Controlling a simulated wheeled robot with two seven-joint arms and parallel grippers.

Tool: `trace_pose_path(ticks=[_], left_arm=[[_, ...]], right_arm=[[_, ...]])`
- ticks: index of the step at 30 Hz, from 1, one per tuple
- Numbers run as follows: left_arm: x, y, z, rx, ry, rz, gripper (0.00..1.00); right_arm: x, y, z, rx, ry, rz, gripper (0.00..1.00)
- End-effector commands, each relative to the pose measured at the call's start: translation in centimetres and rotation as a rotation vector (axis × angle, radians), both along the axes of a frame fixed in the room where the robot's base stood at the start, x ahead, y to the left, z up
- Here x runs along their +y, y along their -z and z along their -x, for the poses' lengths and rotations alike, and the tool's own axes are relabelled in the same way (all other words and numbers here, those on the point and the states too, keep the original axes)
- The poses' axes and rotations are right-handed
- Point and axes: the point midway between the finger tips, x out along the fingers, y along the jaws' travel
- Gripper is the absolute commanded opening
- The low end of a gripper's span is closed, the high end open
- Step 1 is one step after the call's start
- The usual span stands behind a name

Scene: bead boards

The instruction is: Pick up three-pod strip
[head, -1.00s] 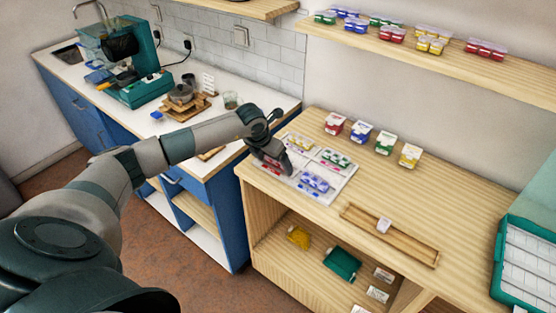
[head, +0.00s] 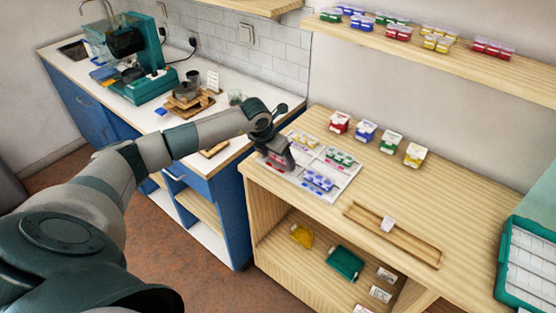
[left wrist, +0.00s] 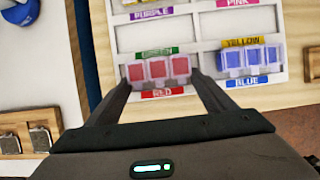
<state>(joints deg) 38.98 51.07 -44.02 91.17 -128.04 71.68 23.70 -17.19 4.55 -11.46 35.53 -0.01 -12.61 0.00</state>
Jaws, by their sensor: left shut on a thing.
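My left gripper (head: 280,163) is over the front left compartment of the white sorting board (head: 334,193). In the left wrist view the gripper (left wrist: 162,82) is shut on the red three-pod strip (left wrist: 157,70), with one finger at each end. The strip is in the compartment with a red label (left wrist: 161,92) below it and a green label above. Whether it touches the board I cannot tell. In the head view my gripper mostly hides it. My right gripper is not in view.
A blue strip (left wrist: 248,58) sits in the compartment to the right. Green pods (head: 338,157) and yellow pods (head: 303,140) lie in other compartments. Several small cartons (head: 365,131) stand behind the board. A wooden tray (head: 410,242) is to the right, with clear tabletop around it.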

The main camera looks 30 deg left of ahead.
Motion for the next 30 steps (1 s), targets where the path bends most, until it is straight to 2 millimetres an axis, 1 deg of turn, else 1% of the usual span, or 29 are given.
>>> trace_pose_path(ticks=[1, 5, 7, 15, 21, 25, 30], left_arm=[[0.0, -0.3, -0.1, -0.004, 0.001, 0.000, 0.53], [0.1, -1.9, -0.1, -0.005, 0.001, -0.001, 0.53], [0.1, -3.0, -0.1, -0.007, 0.001, -0.002, 0.53], [-5.2, -6.1, -1.3, -0.007, 0.005, 0.002, 0.53], [-8.6, -8.3, -2.0, -0.005, 0.004, 0.001, 0.53], [-10.2, -9.3, -2.4, -0.004, 0.003, 0.001, 0.53], [-11.2, -10.1, -2.6, -0.002, 0.001, 0.000, 0.53]], right_arm=[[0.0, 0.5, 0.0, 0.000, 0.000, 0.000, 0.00], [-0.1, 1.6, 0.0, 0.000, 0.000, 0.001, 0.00], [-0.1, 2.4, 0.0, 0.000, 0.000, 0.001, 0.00], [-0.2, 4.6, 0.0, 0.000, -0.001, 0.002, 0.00], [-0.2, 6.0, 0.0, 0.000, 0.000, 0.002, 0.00], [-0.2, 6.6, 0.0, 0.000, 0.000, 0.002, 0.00], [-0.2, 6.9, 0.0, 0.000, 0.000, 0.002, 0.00]])
